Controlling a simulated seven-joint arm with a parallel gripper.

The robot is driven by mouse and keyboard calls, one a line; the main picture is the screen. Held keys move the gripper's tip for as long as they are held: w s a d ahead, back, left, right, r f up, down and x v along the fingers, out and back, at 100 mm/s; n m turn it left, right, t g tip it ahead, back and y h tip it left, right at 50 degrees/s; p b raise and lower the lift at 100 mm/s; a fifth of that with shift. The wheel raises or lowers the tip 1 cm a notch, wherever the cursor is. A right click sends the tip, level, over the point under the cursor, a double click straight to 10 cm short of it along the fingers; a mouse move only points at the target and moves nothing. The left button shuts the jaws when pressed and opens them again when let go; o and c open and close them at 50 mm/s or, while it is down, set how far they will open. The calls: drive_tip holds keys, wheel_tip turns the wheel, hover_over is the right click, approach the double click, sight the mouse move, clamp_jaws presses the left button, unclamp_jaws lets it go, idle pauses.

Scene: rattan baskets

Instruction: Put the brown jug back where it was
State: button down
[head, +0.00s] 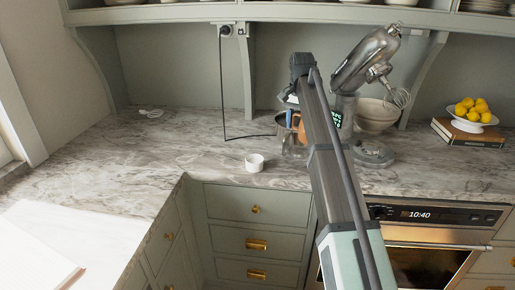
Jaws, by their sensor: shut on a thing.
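The brown jug (300,128) shows as a small orange-brown patch just left of my arm, above the back counter. My arm covers most of it. My gripper (289,102) is at the far end of the arm, pointing down, and is shut on the jug. Its fingertips are largely hidden. I cannot tell whether the jug touches the counter. A clear or metallic vessel (290,146) stands right by the jug, partly behind the arm.
A small white cup (254,162) stands near the counter's front edge. A stand mixer (366,58) with a bowl (376,115) is close on the right. Lemons (472,105) sit in a dish on books (466,137). The marble counter (110,160) is mostly clear at left.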

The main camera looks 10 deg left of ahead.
drive_tip(key=s+d+f+n, duration=0.1)
drive_tip(key=s+d+f, duration=1)
drive_tip(key=s+d, duration=0.4)
drive_tip(key=w+a+r+n, duration=0.2)
drive_tip(key=w+a+r, duration=0.15)
drive_tip(key=a, duration=0.65)
drive_tip(key=w+a+r+n, duration=0.2)
drive_tip(key=w+a, duration=0.2)
drive_tip(key=a, duration=0.5)
drive_tip(key=w+a+r+n, duration=0.2)
drive_tip(key=w+a, duration=0.2)
drive_tip(key=a, duration=0.6)
drive_tip(key=w+a+f+m, duration=0.1)
drive_tip(key=w+a, duration=0.2)
drive_tip(key=w, duration=0.7)
drive_tip(key=w+a+f+m, duration=0.1)
drive_tip(key=w+a, duration=0.3)
drive_tip(key=w, duration=0.6)
drive_tip(key=shift+w+d+f, duration=0.1)
drive_tip(key=shift+f, duration=4.65)
drive_tip(key=shift+f, duration=0.1)
drive_tip(key=c, duration=0.6)
unclamp_jaws()
drive_tip(key=shift+o, duration=0.2)
wheel_tip(320, 180, up, 12)
